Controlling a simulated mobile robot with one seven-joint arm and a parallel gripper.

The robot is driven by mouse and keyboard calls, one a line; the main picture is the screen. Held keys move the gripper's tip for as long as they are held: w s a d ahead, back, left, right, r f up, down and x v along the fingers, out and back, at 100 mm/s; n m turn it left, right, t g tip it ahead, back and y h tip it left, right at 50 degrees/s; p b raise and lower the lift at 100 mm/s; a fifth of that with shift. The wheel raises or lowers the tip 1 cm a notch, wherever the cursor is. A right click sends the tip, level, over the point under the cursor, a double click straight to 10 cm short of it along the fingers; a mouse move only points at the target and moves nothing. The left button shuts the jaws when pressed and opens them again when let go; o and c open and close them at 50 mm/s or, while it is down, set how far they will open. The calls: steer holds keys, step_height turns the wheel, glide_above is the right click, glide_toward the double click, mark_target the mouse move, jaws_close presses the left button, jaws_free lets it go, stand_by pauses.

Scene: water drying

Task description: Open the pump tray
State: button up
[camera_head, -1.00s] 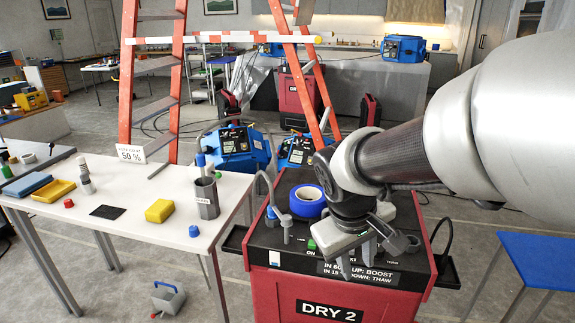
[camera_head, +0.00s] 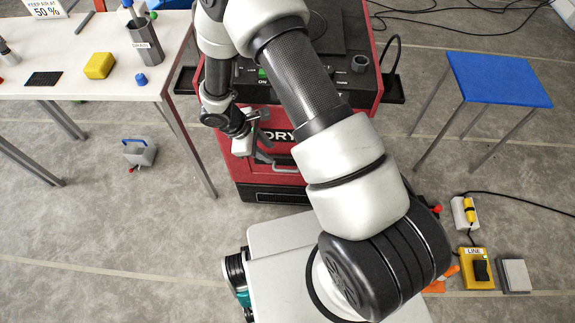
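The red machine marked DRY (camera_head: 277,136) stands in the upper middle of the head view, partly hidden by my arm. Its lower front is a red panel with a grey bar handle (camera_head: 285,166) and a dark grille strip (camera_head: 275,194) below it. I take this panel to be the pump tray front; no label for it is readable. My gripper (camera_head: 268,145) is in front of the machine's left part, turned toward the front, just up and left of the handle. Its fingers look apart with nothing between them. I cannot tell whether it touches the machine.
A white table (camera_head: 120,85) stands left, with a grey can (camera_head: 146,42) and yellow sponge (camera_head: 99,66). A grey container (camera_head: 139,152) sits on the floor beneath. A blue-topped table (camera_head: 498,80) stands right. A yellow LINE box (camera_head: 477,268) and cable lie lower right.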

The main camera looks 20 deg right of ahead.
mark_target(291, 170)
steer(key=b+x, duration=0.2)
steer(key=x, duration=1.4)
steer(key=shift+f+b, duration=0.15)
steer(key=shift+b, duration=0.15)
jaws_close()
